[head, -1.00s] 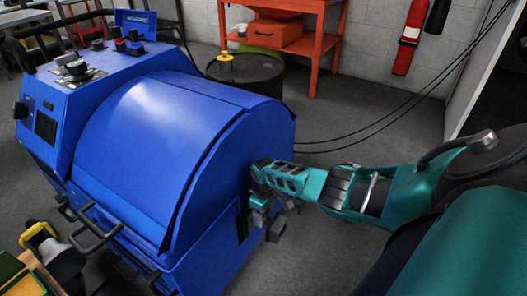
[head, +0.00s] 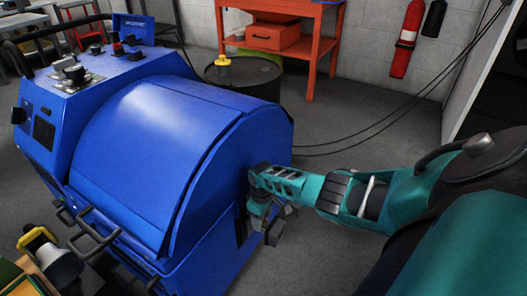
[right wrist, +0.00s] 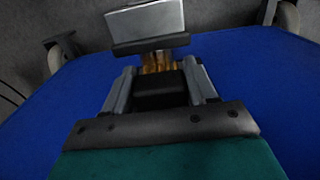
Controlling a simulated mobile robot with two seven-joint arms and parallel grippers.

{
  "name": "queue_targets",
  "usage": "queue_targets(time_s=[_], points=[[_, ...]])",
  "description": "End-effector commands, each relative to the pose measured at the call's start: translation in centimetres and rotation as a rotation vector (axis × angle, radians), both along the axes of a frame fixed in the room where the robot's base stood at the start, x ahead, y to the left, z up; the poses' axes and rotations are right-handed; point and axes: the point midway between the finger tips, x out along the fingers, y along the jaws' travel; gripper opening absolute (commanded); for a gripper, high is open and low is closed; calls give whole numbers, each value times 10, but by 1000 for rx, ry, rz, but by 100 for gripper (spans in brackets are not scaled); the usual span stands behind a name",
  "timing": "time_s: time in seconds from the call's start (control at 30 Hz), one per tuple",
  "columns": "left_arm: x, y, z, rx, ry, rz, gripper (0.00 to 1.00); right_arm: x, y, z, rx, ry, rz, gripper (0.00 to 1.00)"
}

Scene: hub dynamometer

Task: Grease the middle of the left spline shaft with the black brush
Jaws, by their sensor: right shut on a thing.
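My right gripper (head: 262,210) is low beside the right end wall of the blue machine in the head view. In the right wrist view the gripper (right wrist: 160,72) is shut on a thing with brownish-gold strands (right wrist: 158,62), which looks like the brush. A dark block shows between the fingers; I cannot tell whether it is part of the brush. A light grey block with a dark lower edge (right wrist: 146,24) shows just beyond the strands; I cannot tell what it is or whether they touch. I cannot make out the left spline shaft. My left gripper is not in view.
The large blue machine (head: 150,150) with a curved cover fills the left, with black handles (head: 92,243) on its front. A dark drum (head: 243,78) and an orange bench (head: 282,38) stand behind. Cables cross behind my right arm. Grey floor (head: 325,245) is clear below the arm.

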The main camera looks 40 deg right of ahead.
Motion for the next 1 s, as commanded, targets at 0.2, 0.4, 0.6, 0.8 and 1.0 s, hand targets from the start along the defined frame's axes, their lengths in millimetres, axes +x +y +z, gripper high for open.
queue_targets(time_s=[0.2,0.4,0.6,0.8,1.0], points=[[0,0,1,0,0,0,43,-1,3,-1,2,2,0,28],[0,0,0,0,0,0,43,-1,2,-2,2,2,0,28],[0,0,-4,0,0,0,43,0,-3,-2,1,0,-2,28],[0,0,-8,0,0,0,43,2,-9,-2,0,1,-2,28],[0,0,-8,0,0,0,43,2,-11,-1,-2,2,-1,28]])
